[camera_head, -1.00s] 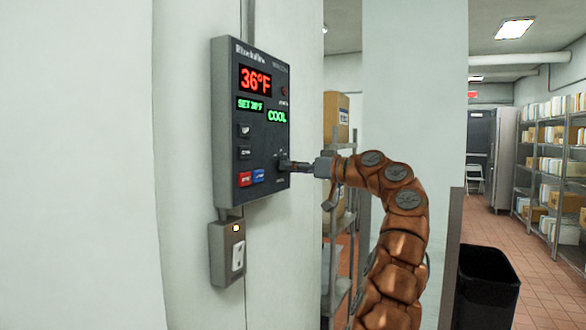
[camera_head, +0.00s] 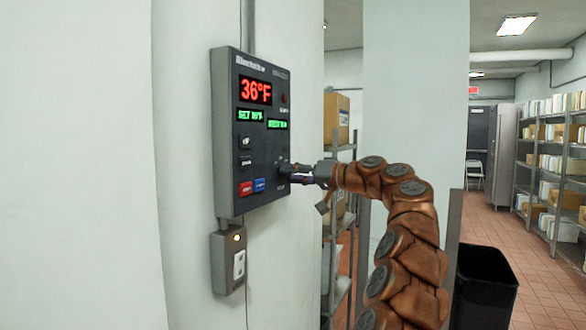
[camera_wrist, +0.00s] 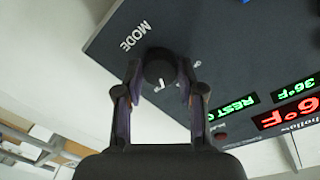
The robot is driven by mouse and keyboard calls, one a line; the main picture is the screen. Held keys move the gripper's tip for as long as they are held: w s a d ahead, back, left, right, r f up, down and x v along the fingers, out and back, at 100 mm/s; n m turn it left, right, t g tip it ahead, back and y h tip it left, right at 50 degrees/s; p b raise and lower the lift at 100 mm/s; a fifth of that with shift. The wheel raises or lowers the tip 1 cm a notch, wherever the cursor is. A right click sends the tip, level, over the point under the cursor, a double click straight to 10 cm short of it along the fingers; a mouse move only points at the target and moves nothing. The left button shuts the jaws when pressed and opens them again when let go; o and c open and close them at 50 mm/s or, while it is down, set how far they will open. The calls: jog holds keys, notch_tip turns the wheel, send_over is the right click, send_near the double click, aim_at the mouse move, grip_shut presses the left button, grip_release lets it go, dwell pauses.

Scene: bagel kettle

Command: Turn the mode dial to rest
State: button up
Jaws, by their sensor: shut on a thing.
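The control panel (camera_head: 263,140) is a dark grey box on the pale wall, with a red 36°F readout. My gripper (camera_head: 288,173) reaches it from the right, at its lower right part. In the wrist view my gripper (camera_wrist: 160,75) is shut on the round black mode dial (camera_wrist: 158,66), one finger on each side. The dial has a white pointer mark, and the word MODE is printed beside it. The green mode display (camera_wrist: 235,107) reads REST and a further letter, partly hard to read. In the head view the fingers largely hide the dial.
Red and blue buttons (camera_head: 252,187) sit left of the dial. A small grey outlet box (camera_head: 228,261) hangs below the panel. A shelf with boxes (camera_head: 340,120) stands behind the wall edge, and a black bin (camera_head: 486,285) stands at the lower right.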

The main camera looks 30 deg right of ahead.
jog(key=m+p, duration=0.2)
jog(key=p, duration=0.1)
jog(key=shift+r+m, duration=0.2)
jog(key=shift+m, duration=0.2)
jog(key=shift+f, duration=0.1)
jog(key=o, duration=1.1)
jog(key=shift+o, duration=0.2)
jog(key=shift+s+d, duration=0.1)
jog(key=v, duration=1.2)
